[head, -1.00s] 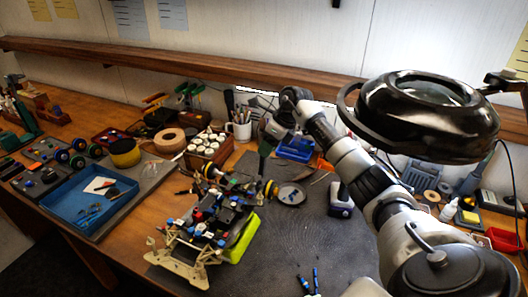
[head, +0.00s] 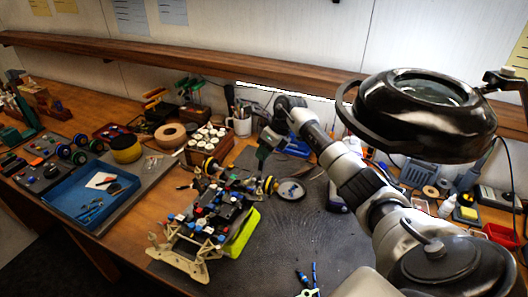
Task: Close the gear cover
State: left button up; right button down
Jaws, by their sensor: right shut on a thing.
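The RC racecar (head: 212,222) stands on the dark mat, open chassis and blue and red parts showing, with yellow-rimmed wheels at its far end. My right gripper (head: 258,168) reaches down from the upper right to the car's far end, between the two yellow-rimmed wheels. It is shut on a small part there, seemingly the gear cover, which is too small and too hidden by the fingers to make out. I cannot tell how far the cover is open. My left gripper is not in view.
A yellow-green piece (head: 243,234) lies along the car's right side. A round dish (head: 291,191) with blue bits is right of the car. A blue tray (head: 66,190) is at left. A black ring-shaped magnifier lamp (head: 425,110) hangs near my right arm.

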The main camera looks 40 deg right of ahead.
jog(key=h+b, duration=0.1)
jog(key=s+a+t+h+b, duration=0.1)
jog(key=shift+a+n+h, duration=0.25)
jog(key=shift+n+h, duration=0.05)
jog(key=shift+h, duration=0.1)
jog(key=t+h+b, duration=0.1)
jog(key=a+h+b, duration=0.1)
jog(key=b, duration=0.1)
jog(key=shift+s+a+n+t+h, duration=0.3)
jog(key=shift+t, duration=0.1)
jog(key=shift+s+a+h+b, duration=0.1)
jog(key=shift+a+h+b, duration=0.15)
jog(key=shift+b, duration=0.5)
jog(key=c, duration=1.2)
grip_release()
jog(key=shift+o, duration=0.2)
